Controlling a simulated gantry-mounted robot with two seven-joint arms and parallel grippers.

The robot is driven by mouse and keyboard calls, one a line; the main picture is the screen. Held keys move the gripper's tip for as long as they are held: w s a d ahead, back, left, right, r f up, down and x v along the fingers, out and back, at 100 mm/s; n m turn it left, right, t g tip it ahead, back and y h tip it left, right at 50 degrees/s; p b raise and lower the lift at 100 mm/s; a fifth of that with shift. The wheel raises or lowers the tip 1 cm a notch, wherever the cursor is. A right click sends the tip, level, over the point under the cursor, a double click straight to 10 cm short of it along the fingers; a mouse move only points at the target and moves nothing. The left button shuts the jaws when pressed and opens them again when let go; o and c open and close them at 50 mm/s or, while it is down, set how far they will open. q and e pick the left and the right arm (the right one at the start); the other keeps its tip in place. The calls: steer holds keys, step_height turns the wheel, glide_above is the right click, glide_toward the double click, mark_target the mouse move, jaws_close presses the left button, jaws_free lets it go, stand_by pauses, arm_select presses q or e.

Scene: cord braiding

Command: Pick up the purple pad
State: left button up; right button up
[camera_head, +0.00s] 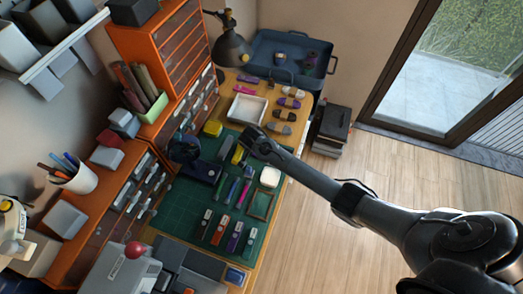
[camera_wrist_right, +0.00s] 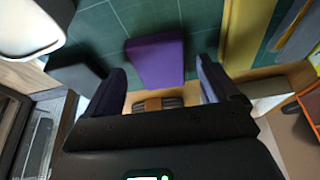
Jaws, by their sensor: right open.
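The purple pad (camera_wrist_right: 155,60) lies on the green cutting mat (camera_wrist_right: 200,20) in the right wrist view. My right gripper (camera_wrist_right: 162,72) is open, with one dark finger on each side of the pad's near end and visible gaps to both. Nothing is held between the fingers. In the head view my right gripper (camera_head: 254,143) is low over the far part of the mat, and I cannot make out the pad there. My left gripper is in neither view.
A white rounded object (camera_wrist_right: 32,25), a dark grey block (camera_wrist_right: 80,72) and a yellow item (camera_wrist_right: 245,45) lie near the pad. A white tray (camera_head: 246,108) and a desk lamp (camera_head: 232,47) stand beyond.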

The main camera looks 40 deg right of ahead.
steer(key=shift+d+f, duration=0.1)
steer(key=shift+f, duration=0.1)
steer(key=shift+c, duration=0.4)
steer(key=c, duration=1.1)
steer(key=shift+r, duration=0.1)
